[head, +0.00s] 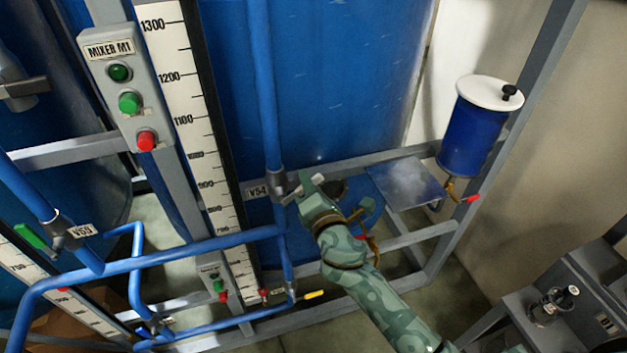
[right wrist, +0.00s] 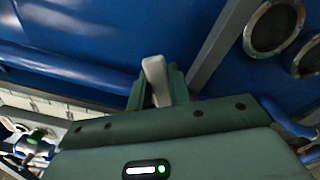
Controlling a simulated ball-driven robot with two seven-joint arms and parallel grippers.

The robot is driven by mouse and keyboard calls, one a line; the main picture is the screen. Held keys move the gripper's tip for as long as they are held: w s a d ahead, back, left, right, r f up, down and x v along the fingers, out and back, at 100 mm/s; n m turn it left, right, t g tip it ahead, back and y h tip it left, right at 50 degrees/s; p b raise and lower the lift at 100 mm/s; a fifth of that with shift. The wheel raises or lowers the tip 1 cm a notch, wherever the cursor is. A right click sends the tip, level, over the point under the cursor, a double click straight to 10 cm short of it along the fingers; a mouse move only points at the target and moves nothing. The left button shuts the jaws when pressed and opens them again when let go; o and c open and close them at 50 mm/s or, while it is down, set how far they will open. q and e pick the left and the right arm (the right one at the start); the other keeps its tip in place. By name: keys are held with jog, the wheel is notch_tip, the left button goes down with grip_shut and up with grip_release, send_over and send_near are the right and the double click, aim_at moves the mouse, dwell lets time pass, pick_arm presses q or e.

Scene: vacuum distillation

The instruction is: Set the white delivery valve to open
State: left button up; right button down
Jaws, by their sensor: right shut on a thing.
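The delivery valve (head: 277,183) sits on a vertical blue pipe, beside a small tag that seems to read V54. Its white handle (right wrist: 156,80) stands between the two green fingers in the right wrist view. My right gripper (head: 308,192) is at this valve, just right of the pipe, and is shut on the handle. In the right wrist view the right gripper (right wrist: 157,88) covers the lower part of the handle. In the head view the gripper hides most of the handle, so its exact angle is hard to tell. My left gripper is not in view.
A green-handled valve (head: 66,232) is on the pipe at left. A button box marked MIXER M1 (head: 121,75) and a measuring scale (head: 185,110) stand left of the pipe. A blue pot with a white lid (head: 470,135) hangs at right near a grey shelf plate (head: 410,183).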

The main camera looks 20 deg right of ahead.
aim_at(299, 188)
jog(key=r+n+p, duration=0.1)
jog(key=a+n+p, duration=0.1)
jog(key=n, duration=0.1)
jog(key=shift+a+r, duration=0.1)
jog(key=shift+r, duration=0.25)
jog(key=n+p, duration=0.1)
jog(key=a+r+n+p, duration=0.1)
jog(key=shift+a+n, duration=0.2)
jog(key=shift+n, duration=0.2)
jog(key=a+n+p, duration=0.2)
jog(key=n, duration=0.1)
jog(key=shift+s+r, duration=0.1)
jog(key=shift+r, duration=0.2)
jog(key=shift+a+n+p, duration=0.6)
jog(key=shift+a+n, duration=0.05)
jog(key=shift+n, duration=0.55)
jog(key=shift+f, duration=0.1)
jog(key=c, duration=1.3)
grip_release()
